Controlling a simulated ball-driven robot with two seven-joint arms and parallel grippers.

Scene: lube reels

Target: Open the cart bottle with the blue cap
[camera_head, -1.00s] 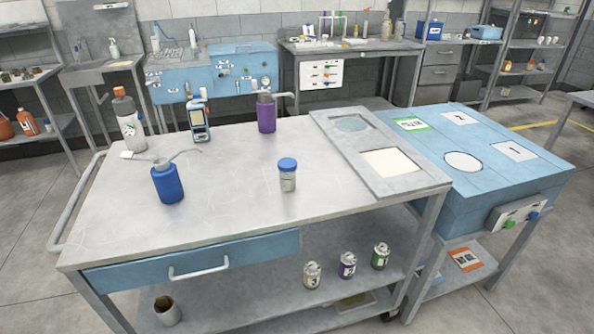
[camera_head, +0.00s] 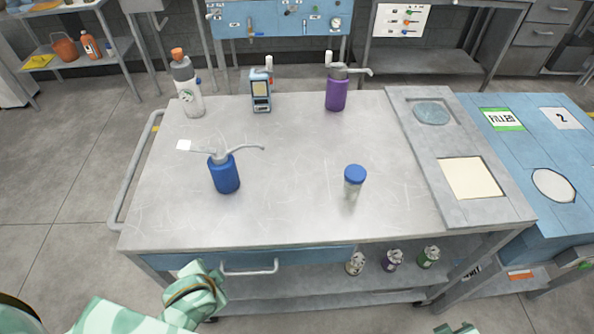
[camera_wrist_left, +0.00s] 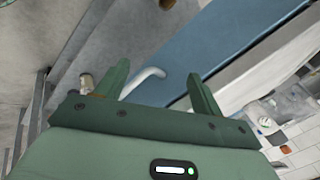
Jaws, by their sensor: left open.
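The small pale bottle (camera_head: 352,190) with the blue cap (camera_head: 355,174) stands upright on the grey cart top (camera_head: 290,205), right of the middle. Its cap is on. My left gripper is in front of the cart, by the drawer and well short of the bottle. In the left wrist view my left gripper (camera_wrist_left: 160,88) has its two green fingers apart with nothing held between them. The drawer handle (camera_wrist_left: 145,80) shows behind the fingers there. Only a small mint sliver shows at the bottom right of the head view; my right gripper cannot be made out.
A blue pump bottle (camera_head: 225,175) stands left of the capped bottle. A purple pump bottle (camera_head: 336,95), a handheld device (camera_head: 261,92) and a white bottle with an orange top (camera_head: 187,90) stand along the back. A grey panel (camera_head: 440,145) lies at the right.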

